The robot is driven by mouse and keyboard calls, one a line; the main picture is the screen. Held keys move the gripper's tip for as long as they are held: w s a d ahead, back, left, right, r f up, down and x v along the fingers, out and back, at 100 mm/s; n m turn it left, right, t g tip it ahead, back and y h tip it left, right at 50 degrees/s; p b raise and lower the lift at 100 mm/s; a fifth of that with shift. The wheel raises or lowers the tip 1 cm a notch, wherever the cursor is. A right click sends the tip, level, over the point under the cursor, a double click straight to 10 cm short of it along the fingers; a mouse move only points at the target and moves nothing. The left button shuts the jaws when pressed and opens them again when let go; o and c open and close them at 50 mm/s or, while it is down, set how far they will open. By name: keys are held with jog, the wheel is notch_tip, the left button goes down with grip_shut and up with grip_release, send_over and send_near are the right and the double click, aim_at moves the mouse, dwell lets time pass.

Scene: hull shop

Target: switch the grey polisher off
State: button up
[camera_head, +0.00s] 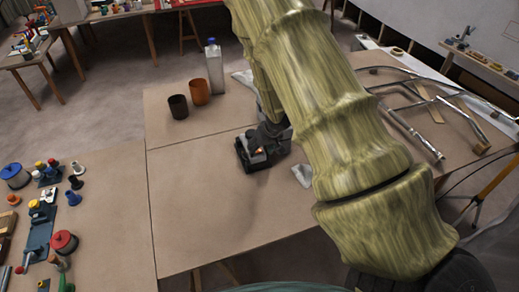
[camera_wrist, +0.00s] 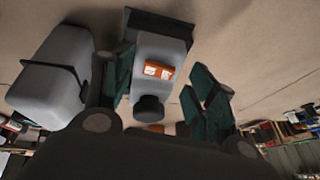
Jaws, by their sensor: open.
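The grey polisher (camera_wrist: 165,48) shows between my fingers in the wrist view, a pale grey body against a dark base, with a black knob (camera_wrist: 149,107) at its near end. An orange switch (camera_wrist: 153,70) with a small white mark is on its face; I cannot tell its setting. In the head view the polisher (camera_head: 256,157) sits low on the bench, partly hidden by my gripper (camera_head: 268,136). My gripper (camera_wrist: 158,66) is open, its dark green fingers on either side of the polisher. I cannot tell whether they touch it.
A grey block with a dark band (camera_wrist: 48,80) is left of the fingers. A dark cup (camera_head: 178,107), an orange cup (camera_head: 199,93) and a jug (camera_head: 214,67) stand behind. Bent metal tubes (camera_head: 412,130) lie right. The bench (camera_head: 200,215) is clear in front.

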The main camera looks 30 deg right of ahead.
jog(key=shift+x, duration=0.9)
jog(key=shift+f, duration=0.1)
jog(key=shift+c, duration=0.5)
